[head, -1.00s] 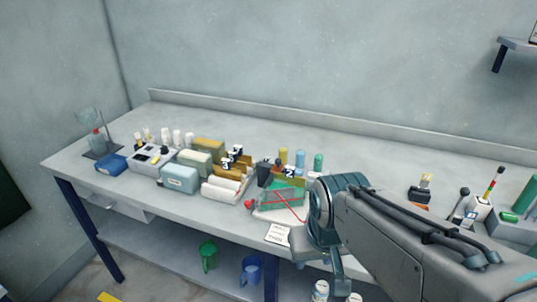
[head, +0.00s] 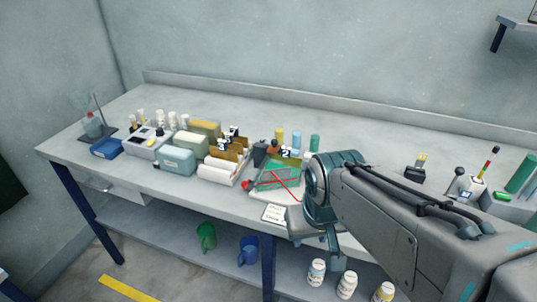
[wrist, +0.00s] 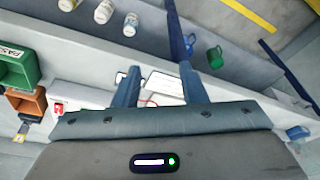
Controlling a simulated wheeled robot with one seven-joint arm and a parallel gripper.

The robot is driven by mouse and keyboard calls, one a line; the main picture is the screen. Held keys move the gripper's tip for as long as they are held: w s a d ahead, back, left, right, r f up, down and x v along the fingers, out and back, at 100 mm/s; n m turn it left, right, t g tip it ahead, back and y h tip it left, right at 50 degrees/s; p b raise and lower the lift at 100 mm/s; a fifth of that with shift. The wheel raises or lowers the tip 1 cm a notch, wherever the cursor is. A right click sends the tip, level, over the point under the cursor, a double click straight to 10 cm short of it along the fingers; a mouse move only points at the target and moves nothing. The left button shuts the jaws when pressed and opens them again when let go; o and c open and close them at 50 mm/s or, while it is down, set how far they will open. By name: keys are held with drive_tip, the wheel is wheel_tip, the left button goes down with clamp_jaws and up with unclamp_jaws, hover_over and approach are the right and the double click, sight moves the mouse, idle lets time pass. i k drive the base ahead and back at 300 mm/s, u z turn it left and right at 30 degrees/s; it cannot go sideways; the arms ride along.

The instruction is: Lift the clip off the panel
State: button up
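A white card (wrist: 165,86) and a bit of red lead show beyond the fingers.
Boxes, bottles and numbered racks (head: 225,150) crowd the bench left of the panel. A white card (head: 274,213) is at the front edge. Green and blue mugs (head: 248,250) and white bottles (head: 316,272) stand on the lower shelf.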

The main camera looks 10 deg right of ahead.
sight(274, 149)
drive_tip(key=z, duration=0.05)
drive_tip(key=k, duration=0.6)
drive_tip(key=u, duration=0.5)
drive_tip(key=i, duration=1)
drive_tip(key=z, duration=0.7)
